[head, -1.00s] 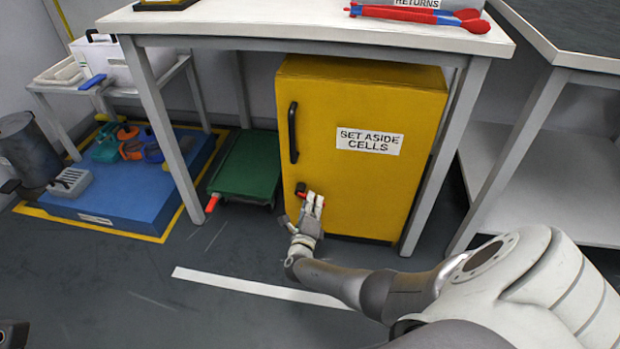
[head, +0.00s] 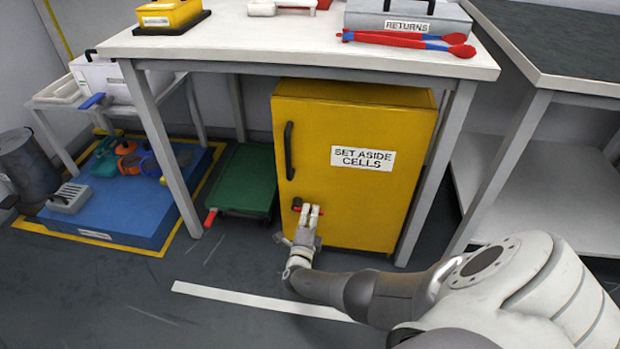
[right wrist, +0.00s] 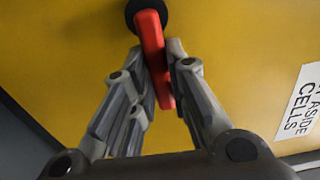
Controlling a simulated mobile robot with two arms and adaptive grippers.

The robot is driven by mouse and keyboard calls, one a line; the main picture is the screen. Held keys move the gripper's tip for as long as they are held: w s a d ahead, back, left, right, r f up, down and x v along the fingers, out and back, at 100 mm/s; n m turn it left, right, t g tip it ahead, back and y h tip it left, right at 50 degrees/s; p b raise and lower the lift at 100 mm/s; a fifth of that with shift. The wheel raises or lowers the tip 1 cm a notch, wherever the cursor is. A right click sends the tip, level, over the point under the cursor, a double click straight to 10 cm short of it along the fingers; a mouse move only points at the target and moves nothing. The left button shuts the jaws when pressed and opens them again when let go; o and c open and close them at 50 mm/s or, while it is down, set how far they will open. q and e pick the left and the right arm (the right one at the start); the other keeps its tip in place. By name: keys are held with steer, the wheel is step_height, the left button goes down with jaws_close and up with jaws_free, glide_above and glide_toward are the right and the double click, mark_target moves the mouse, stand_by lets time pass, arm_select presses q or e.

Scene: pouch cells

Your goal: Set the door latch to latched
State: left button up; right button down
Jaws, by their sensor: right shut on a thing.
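The yellow cabinet (head: 350,215) labelled "SET ASIDE CELLS" stands under the white table with its door shut. The door latch is a red lever (right wrist: 152,45) on a dark round pivot (right wrist: 148,10), low on the door's left side. My right gripper (head: 309,211) is at the lever. In the right wrist view its two fingers (right wrist: 160,85) are closed around the lever's outer part, which partly hides it. My left gripper is not in view.
A black door handle (head: 289,150) is above the latch. A green cart (head: 245,180) with a red-tipped bar stands left of the cabinet. Table legs (head: 437,175) flank it. The floor in front is clear.

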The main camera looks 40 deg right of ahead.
steer(key=c, duration=1.4)
jaws_free()
steer(key=v, duration=1.2)
steer(key=shift+f, duration=0.1)
